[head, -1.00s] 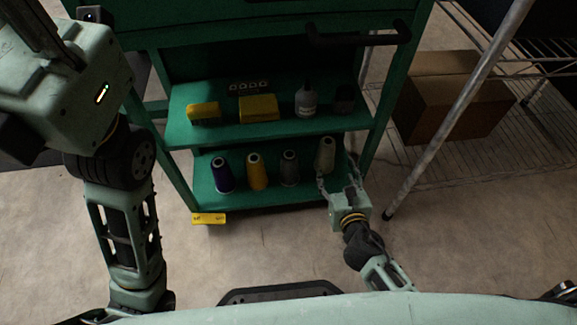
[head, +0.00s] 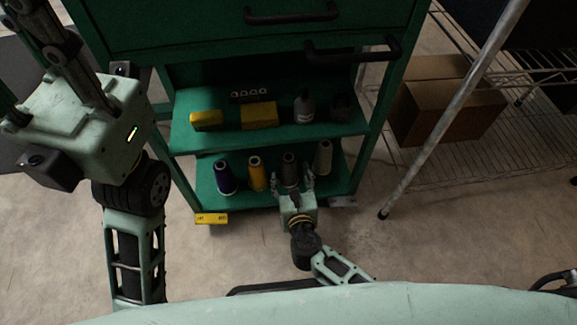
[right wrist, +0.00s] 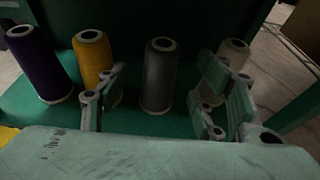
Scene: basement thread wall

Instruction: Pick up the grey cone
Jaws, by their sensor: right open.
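The grey cone (head: 289,168) stands upright on the green cart's lower shelf, third from the left in a row of thread cones. It also shows whole in the right wrist view (right wrist: 160,80), between my open fingers. My right gripper (head: 292,183) is open and empty, in front of the grey cone; its fingers partly cover the cone's base in the head view. In the right wrist view, one finger (right wrist: 100,97) overlaps the yellow cone's edge and the other overlaps the pale cone. My left gripper (head: 55,60) is raised at the left; its tips are cut off.
A purple cone (head: 224,175) and a yellow cone (head: 256,173) stand left of the grey cone, a pale cone (head: 323,157) right. The upper shelf (head: 185,138) holds yellow boxes and a bottle (head: 304,108). A wire rack with a cardboard box (head: 450,108) stands at the right.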

